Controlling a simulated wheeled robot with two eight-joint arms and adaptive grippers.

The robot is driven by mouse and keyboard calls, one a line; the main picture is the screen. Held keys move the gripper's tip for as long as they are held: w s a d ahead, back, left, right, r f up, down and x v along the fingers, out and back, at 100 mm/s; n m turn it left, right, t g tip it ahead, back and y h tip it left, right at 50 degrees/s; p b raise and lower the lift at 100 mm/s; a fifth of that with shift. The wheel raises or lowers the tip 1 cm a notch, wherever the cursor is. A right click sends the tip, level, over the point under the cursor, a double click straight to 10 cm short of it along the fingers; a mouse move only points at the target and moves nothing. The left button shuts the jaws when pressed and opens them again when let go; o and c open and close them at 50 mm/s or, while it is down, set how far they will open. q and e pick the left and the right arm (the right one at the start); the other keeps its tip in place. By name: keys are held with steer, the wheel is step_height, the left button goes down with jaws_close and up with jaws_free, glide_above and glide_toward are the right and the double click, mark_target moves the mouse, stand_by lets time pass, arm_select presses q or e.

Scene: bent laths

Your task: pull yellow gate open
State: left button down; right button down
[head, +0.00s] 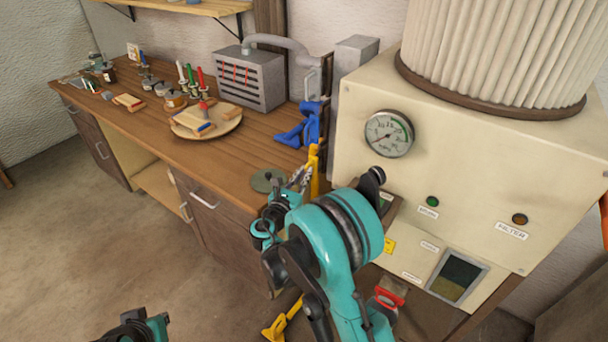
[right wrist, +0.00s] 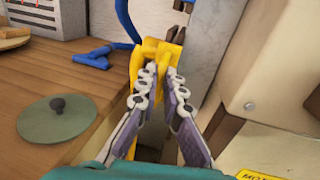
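The yellow gate (head: 314,172) shows in the head view as a narrow upright piece between the bench end and the cream machine. In the right wrist view its yellow top (right wrist: 158,55) is straight ahead of my right gripper (right wrist: 160,76). The two fingertips are a little apart, at the near side of the yellow top, with yellow showing between them. I cannot tell whether they press on it. In the head view my right gripper (head: 300,180) is partly hidden by my teal wrist. My left gripper (head: 145,328) is at the bottom edge, mostly cut off.
A blue pipe-like part (head: 305,125) stands behind the gate. A round grey-green lid (head: 266,181) lies on the bench (head: 150,118), left of the gripper. The cream machine (head: 460,170) with its gauge (head: 388,134) is close on the right. The floor at left is clear.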

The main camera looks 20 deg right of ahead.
steer(key=w+a+b+v, duration=0.1)
steer(key=v, duration=0.5)
steer(key=shift+s+a, duration=0.25)
steer(key=shift+s, duration=0.05)
steer(key=c, duration=1.7)
jaws_free()
steer(key=v, duration=1.2)
